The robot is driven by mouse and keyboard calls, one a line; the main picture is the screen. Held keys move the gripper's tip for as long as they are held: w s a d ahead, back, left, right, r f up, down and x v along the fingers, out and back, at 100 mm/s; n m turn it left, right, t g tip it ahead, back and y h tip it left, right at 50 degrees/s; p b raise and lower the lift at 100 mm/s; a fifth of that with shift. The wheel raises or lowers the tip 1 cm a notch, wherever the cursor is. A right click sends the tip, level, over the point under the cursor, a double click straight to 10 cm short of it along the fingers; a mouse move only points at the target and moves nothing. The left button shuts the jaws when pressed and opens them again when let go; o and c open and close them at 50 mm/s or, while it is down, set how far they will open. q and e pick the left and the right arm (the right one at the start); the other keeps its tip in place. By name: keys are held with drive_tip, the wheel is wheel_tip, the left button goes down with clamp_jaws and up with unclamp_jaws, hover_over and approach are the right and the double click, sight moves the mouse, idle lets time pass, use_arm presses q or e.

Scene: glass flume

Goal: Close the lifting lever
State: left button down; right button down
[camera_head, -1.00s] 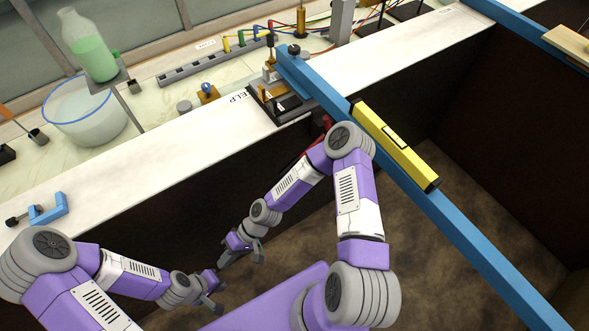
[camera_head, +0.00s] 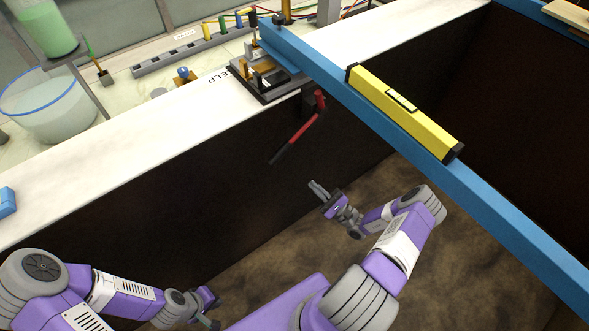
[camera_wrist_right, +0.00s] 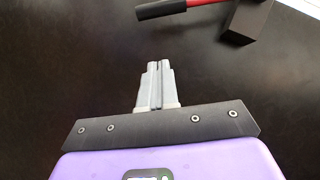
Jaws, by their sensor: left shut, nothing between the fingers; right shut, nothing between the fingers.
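The lifting lever (camera_head: 297,137) is a red bar with a black grip at its lower end. It hangs on the dark side wall below the blue beam and slants down to the left. My right gripper (camera_head: 314,186) is shut and empty, below and right of the lever's grip and apart from it. In the right wrist view the lever (camera_wrist_right: 172,8) shows at the top, with its black mount, beyond the shut fingers (camera_wrist_right: 155,82). My left gripper (camera_head: 214,308) is low at the left, far from the lever; its fingers are shut and small in view.
A blue beam (camera_head: 345,94) crosses above the lever and carries a yellow spirit level (camera_head: 405,110). A black plate device (camera_head: 268,82) sits on the white ledge (camera_head: 130,138) above the lever. A water bowl (camera_head: 52,108) stands at the left. The space before the dark wall is open.

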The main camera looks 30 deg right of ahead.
sight(292, 141)
drive_tip(key=s+r+b+x, duration=0.1)
drive_tip(key=r+x, duration=0.1)
drive_tip(key=x, duration=1)
drive_tip(key=shift+a+r, duration=0.25)
drive_tip(key=shift+a, duration=0.1)
drive_tip(key=shift+s, duration=0.1)
